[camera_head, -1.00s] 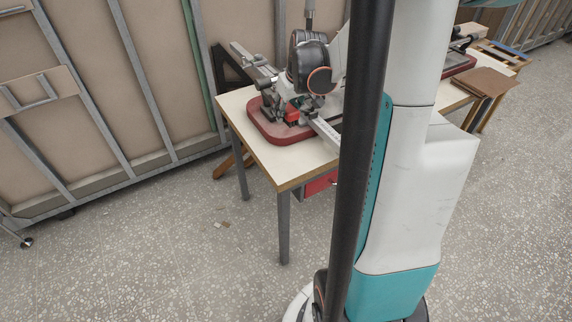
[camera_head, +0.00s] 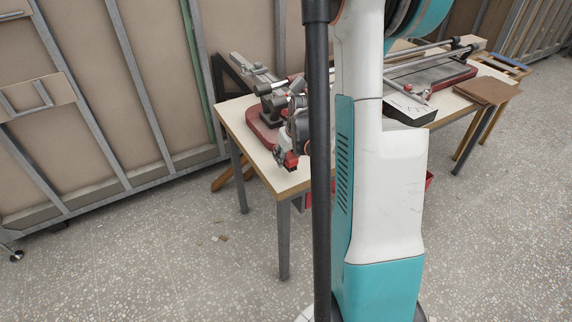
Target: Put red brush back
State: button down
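My gripper (camera_head: 284,154) is over the front part of the wooden table, partly hidden behind my dark column. A small red block, which looks like the red brush (camera_head: 291,161), sits at its fingertips and appears gripped. The brush is near the table's front edge; whether it touches the tabletop cannot be told. The gripper is small in view and its fingers are hard to make out.
The table (camera_head: 236,122) carries a machine with a red base (camera_head: 262,134) behind my gripper. Another red-based machine (camera_head: 450,76) and a brown board (camera_head: 487,91) are at the right. Framed wall panels (camera_head: 90,100) stand left.

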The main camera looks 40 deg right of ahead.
jog(key=shift+f+b, duration=0.5)
jog(key=shift+f, duration=0.95)
jog(key=shift+f, duration=0.1)
jog(key=shift+f+b, duration=0.4)
jog(key=shift+b, duration=0.05)
jog(key=shift+f, duration=0.15)
jog(key=c, duration=1.1)
grip_release()
jog(key=shift+r+p, duration=0.7)
jog(key=p+v, duration=0.2)
jog(key=v, duration=0.4)
jog(key=p+v, duration=0.3)
jog(key=v, duration=0.4)
jog(key=shift+s+a+r, duration=0.1)
jog(key=shift+a, duration=0.15)
